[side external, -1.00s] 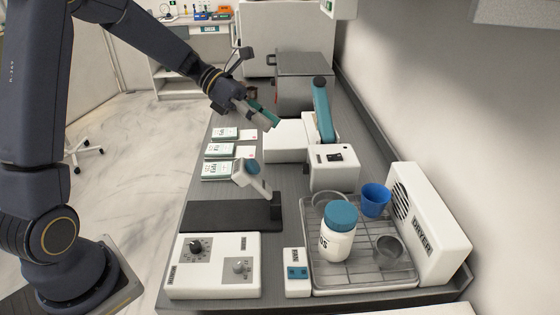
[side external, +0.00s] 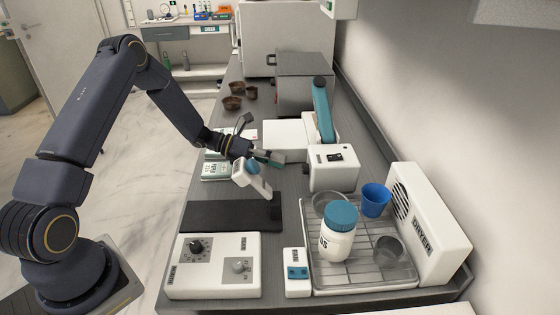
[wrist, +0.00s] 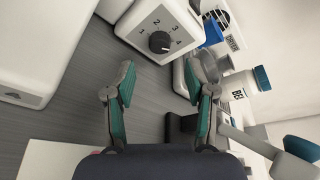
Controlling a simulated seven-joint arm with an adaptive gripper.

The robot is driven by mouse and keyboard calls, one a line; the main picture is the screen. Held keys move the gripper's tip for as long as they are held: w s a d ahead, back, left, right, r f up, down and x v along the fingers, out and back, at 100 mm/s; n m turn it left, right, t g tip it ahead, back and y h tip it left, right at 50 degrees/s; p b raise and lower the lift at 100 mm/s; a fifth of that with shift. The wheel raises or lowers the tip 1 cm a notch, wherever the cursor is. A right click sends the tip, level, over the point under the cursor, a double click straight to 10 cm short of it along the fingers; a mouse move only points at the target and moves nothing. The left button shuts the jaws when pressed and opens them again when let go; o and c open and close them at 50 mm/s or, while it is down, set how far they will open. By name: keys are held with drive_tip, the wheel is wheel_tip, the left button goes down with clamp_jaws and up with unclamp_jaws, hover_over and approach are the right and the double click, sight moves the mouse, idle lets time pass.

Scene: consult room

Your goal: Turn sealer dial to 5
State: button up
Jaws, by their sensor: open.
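The sealer (side external: 332,172) is a white machine with a teal lever arm (side external: 323,110), on the right half of the bench. Its black round dial (wrist: 159,42) shows in the wrist view on a white face, with numbers 1 to 4 readable around it. I cannot tell clearly which number the dial points to. My gripper (side external: 272,158) is left of the sealer's front block, above the bench. In the wrist view my gripper (wrist: 158,70) has its teal-padded fingers wide apart and empty. The dial lies ahead of the gap between the tips, apart from both.
A small tilted white-and-teal device (side external: 252,180) on a dark base stands close to my gripper. A drying tray (side external: 355,275) holds a blue cup (side external: 376,200) and a teal-lidded jar (side external: 338,240). A white control box (side external: 213,283) sits at the front left.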

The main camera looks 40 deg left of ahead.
sight(305, 169)
drive_tip(key=x, duration=0.6)
clamp_jaws()
idle(0.4)
